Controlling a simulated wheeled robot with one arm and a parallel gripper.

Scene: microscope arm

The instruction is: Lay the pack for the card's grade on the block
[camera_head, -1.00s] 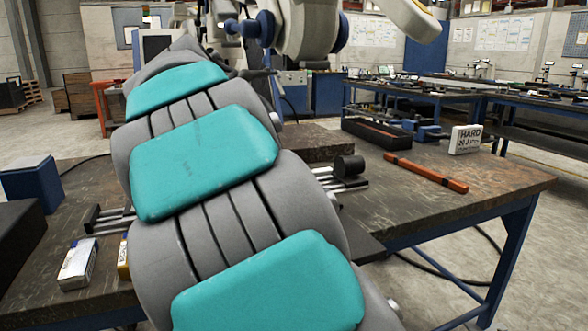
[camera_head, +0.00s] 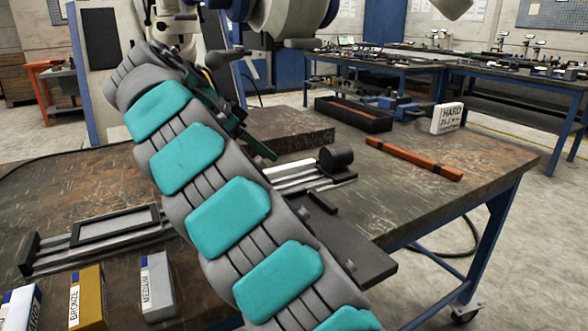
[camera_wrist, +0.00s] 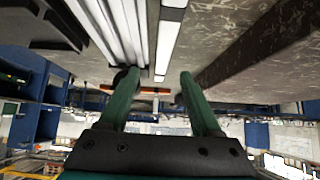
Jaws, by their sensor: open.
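A white card (camera_head: 448,117) stands at the table's back right and reads HARD; its smaller print is unreadable. Three packs stand at the front left in the head view: a white one (camera_head: 18,307), its label partly cut off and ending in RD, a gold BRONZE pack (camera_head: 87,300), and a grey MEDIUM pack (camera_head: 158,287). A low, dark, flat-topped block (camera_head: 290,130) is on the table behind my arm; I cannot tell whether it is the task's block. My gripper (camera_wrist: 157,78) has two green fingers apart with nothing between them. Its fingers are partly hidden in the head view.
Silver rails with a dark round knob (camera_head: 335,158) lie beside my gripper. A framed plate on rails (camera_head: 115,228) lies at left. An orange bar (camera_head: 413,158) and a black open tray (camera_head: 353,114) lie at right. The table's right front is clear.

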